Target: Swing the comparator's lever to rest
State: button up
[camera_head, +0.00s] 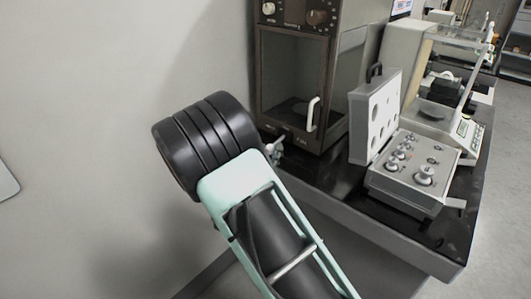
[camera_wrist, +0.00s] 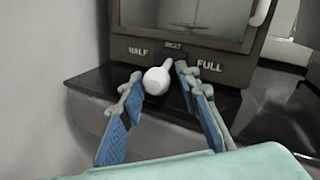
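The comparator (camera_head: 290,14) is a dark brown cabinet with a glass front, standing on the black table. In the wrist view its lower panel (camera_wrist: 190,57) carries the words HALF, REST and FULL from left to right. The lever's white rounded knob (camera_wrist: 157,80) sticks out towards the camera below that panel, under the gap between HALF and REST. My gripper (camera_wrist: 157,75) is open, with one finger on each side of the knob. Gaps show between knob and fingers, wider on the right. In the head view the gripper (camera_head: 274,149) is small and the lever is not distinguishable.
A white door handle (camera_head: 313,114) juts from the comparator's front, above and right of the gripper. A wall (camera_head: 90,120) is close on the left.

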jog(key=shift+o, duration=0.7)
jog(key=shift+a, duration=0.3)
jog(key=shift+s, duration=0.1)
jog(key=shift+s+a, duration=0.15)
jog(key=shift+s, duration=0.05)
jog(key=v, duration=1.1)
jog(key=shift+s, duration=0.3)
